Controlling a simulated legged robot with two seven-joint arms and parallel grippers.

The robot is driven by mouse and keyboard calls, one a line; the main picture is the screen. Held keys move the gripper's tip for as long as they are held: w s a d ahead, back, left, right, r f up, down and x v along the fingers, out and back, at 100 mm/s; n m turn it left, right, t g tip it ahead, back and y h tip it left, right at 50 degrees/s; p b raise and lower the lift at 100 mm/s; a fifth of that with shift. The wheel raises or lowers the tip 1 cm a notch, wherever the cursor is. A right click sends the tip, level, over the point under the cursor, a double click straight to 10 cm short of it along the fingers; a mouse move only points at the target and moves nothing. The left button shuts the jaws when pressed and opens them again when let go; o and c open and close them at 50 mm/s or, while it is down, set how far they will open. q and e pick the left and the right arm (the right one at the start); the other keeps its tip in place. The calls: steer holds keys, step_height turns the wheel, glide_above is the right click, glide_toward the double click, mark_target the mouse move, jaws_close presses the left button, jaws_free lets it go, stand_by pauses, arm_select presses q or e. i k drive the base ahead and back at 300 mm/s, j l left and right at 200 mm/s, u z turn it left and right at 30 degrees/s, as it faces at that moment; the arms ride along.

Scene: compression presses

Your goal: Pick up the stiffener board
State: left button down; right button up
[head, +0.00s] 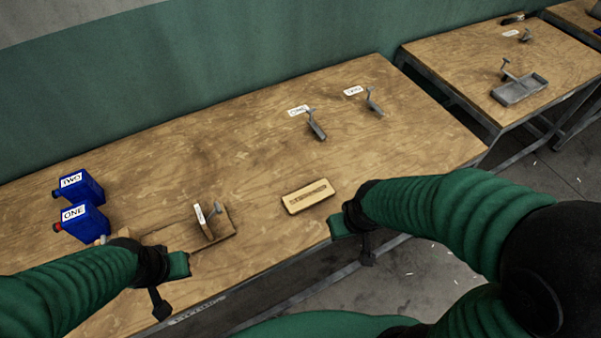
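The stiffener board (308,197) appears to be the small, light tan rectangular board with dark lettering lying flat near the front edge of the wooden table. My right gripper (353,243) is just to the right of and nearer than the board, at the table's front edge, apart from it. Its two fingers look spread, with nothing between them. My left gripper (170,284) is at the front edge farther left, well away from the board. Its fingers also look spread and empty.
A press with a wooden base (222,228) stands between my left gripper and the board. Two blue containers, labelled TWO (88,187) and ONE (88,224), stand at left. Two grey clamps (316,127) (374,104) with labels stand at the back. A second table (460,55) is at right.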

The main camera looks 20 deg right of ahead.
mark_target(299, 200)
steer(key=l+u, duration=1)
steer(key=k+l+u, duration=0.15)
steer(key=l+u, duration=0.35)
